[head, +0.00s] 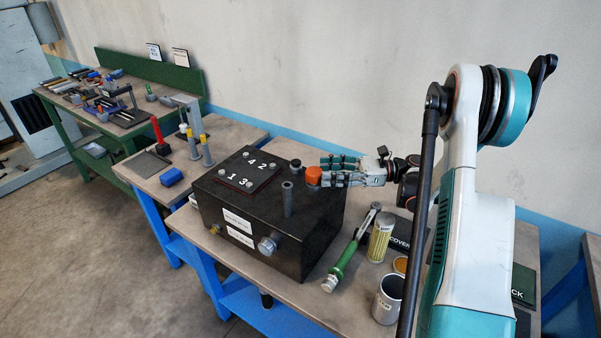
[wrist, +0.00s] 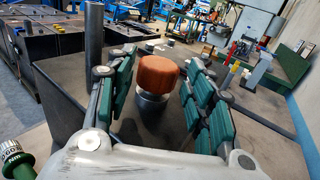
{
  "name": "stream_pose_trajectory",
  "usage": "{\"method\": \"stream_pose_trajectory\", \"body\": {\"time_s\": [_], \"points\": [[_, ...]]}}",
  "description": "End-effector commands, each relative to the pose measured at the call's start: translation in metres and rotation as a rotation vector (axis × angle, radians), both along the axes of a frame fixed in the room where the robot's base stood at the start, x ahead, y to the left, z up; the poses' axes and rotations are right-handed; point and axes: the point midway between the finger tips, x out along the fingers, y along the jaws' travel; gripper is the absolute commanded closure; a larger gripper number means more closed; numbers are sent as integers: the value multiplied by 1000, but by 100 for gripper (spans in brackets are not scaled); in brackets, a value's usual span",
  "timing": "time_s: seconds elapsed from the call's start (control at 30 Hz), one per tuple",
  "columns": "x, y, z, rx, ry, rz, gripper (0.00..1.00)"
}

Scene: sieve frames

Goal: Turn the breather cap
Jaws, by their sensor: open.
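The breather cap is an orange round cap (head: 314,176) on top of the black tank (head: 215,215), near its back right part. In the wrist view the orange cap (wrist: 157,76) sits on a short grey metal neck (wrist: 152,103). My gripper (head: 325,172) reaches in from the right at cap height. In the wrist view my gripper (wrist: 155,85) is open, with one green-padded finger on each side of the cap. A gap shows between the cap and the left finger. The right finger is closer, and I cannot tell whether it touches.
A grey upright pipe (head: 287,198) stands on the tank in front of the cap, and a dark plug (head: 295,165) behind it. A numbered plate (head: 248,174) lies at left. A green-handled wrench (head: 345,258), a yellow filter (head: 381,237) and a can (head: 388,300) occupy the bench at right.

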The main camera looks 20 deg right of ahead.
Motion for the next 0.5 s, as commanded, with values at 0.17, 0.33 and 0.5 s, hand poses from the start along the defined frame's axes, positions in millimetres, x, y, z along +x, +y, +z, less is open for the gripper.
{"method": "stream_pose_trajectory", "body": {"time_s": [0.17, 0.33, 0.5], "points": [[13, 34, -1, 1, 0, 3, 52], [25, 60, -1, 1, 0, 1, 52], [32, 75, 0, 1, 1, 0, 52]]}}
